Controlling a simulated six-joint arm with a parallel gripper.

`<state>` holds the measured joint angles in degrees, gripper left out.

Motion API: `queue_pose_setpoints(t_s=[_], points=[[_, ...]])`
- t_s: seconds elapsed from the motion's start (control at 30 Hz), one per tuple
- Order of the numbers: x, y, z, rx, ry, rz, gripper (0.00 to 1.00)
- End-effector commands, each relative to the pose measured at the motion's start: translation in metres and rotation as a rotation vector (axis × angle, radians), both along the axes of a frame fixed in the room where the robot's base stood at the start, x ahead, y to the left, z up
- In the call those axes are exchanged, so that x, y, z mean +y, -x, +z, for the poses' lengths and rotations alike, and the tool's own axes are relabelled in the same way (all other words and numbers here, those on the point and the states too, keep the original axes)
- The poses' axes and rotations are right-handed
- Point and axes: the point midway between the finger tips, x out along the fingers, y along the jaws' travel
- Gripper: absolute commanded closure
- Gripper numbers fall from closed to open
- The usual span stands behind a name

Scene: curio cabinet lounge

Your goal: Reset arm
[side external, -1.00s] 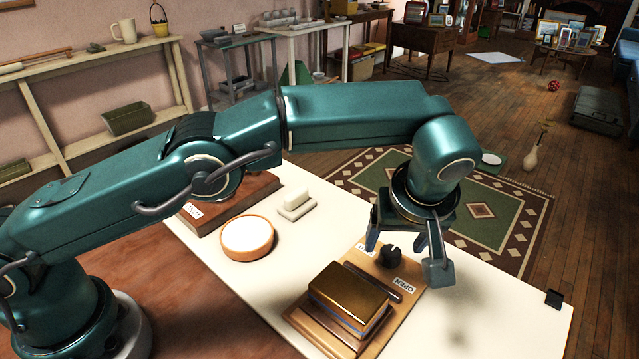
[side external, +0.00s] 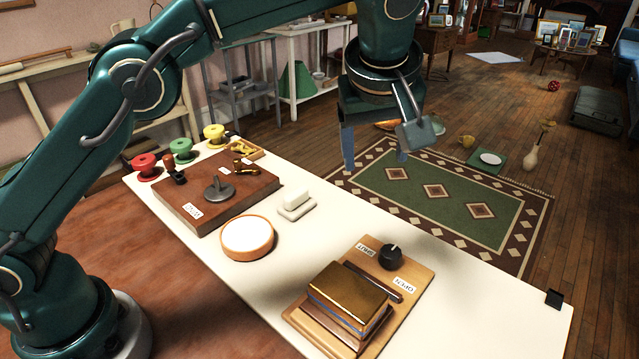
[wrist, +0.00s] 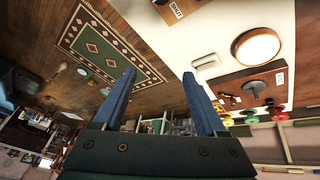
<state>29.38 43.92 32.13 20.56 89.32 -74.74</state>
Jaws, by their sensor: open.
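My gripper (side external: 375,147) is raised above the far side of the white table (side external: 470,290), with its fingers spread and nothing between them. In the wrist view, my gripper (wrist: 160,95) shows two blue fingers standing apart and empty. Below it in the side view, a wooden board (side external: 417,275) carries a black knob (side external: 391,256), an OPEN label, a second label and a brass-topped box (side external: 347,291). The gripper is clear of the board and touches nothing visible.
A round orange-rimmed dish (side external: 247,238), a white block (side external: 296,205) and a brown wooden board (side external: 205,200) with a grey handled disc are on the table. Red, green and yellow spools (side external: 214,134) stand at its back left. The table's right end is mostly clear.

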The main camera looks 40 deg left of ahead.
Motion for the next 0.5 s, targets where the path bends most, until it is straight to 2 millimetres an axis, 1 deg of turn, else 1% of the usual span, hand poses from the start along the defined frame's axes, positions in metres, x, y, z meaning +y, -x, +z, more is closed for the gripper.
queue_pose_setpoints(t_s=[0.03, 0.1, 0.2, 0.33, 0.5], points=[[0.015, 0.003, 0.017, -0.013, 0.013, 0.012, 0.26], [0.031, 0.01, 0.034, -0.023, 0.022, 0.008, 0.26], [0.054, 0.023, 0.054, -0.034, 0.029, -0.009, 0.26], [0.081, 0.046, 0.073, -0.048, 0.031, -0.051, 0.26], [0.109, 0.084, 0.083, -0.061, 0.019, -0.128, 0.26]])
